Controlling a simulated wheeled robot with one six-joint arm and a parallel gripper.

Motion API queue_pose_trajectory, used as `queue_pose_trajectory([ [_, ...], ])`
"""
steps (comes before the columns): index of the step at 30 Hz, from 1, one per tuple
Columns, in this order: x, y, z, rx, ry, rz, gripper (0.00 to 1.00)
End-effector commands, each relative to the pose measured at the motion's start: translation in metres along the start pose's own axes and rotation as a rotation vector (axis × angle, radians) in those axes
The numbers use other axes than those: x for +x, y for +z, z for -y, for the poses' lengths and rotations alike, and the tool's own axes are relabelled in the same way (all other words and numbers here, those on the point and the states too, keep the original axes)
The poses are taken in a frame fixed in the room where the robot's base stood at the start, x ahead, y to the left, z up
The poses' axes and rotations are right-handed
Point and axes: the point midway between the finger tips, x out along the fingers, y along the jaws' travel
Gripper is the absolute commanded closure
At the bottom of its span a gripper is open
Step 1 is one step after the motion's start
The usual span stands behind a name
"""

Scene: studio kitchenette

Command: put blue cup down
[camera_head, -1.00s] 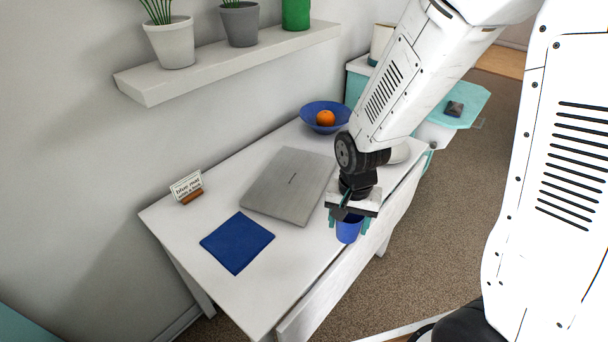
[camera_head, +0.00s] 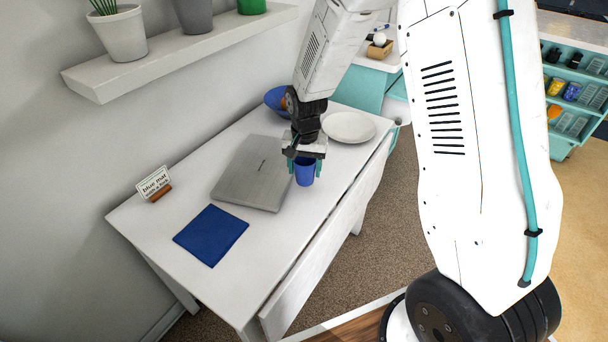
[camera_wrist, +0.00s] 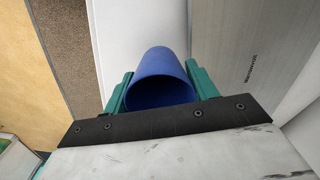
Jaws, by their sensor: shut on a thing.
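The blue cup (camera_head: 304,172) is held upright in my gripper (camera_head: 304,166), at the right edge of the closed laptop, over the white table. In the wrist view the cup (camera_wrist: 160,78) sits between the two green fingers of my gripper (camera_wrist: 160,90), its open mouth toward the camera. The frames do not clearly show whether its base touches the table. A flat blue mat (camera_head: 211,235) lies on the table's front left part, with nothing on it.
The grey laptop (camera_head: 252,178) lies beside the cup. A small sign (camera_head: 154,184) reading "blue mat" stands by the wall. A white plate (camera_head: 349,127) and a blue bowl (camera_head: 277,101) are at the far end. Bare white table (camera_head: 262,262) lies right of the mat.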

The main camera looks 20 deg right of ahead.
Motion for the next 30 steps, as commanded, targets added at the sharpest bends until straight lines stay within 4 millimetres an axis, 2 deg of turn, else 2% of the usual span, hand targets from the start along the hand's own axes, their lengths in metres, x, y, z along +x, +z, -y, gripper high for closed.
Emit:
queue_pose_trajectory([
  [3,0.022,0.003,-0.001,0.0,0.005,0.007,0.64],
  [5,0.027,0.002,-0.001,-0.001,0.003,0.004,0.64],
  [15,0.031,0.002,-0.001,0.0,0.002,0.004,0.65],
  [16,0.031,0.002,-0.001,0.0,0.002,0.004,0.4],
  [18,0.031,0.002,-0.001,0.0,0.002,0.003,0.2],
  [26,0.03,0.002,-0.001,0.0,0.002,0.003,0.2],
  [30,0.022,0.001,-0.001,0.0,0.0,0.0,0.2],
])
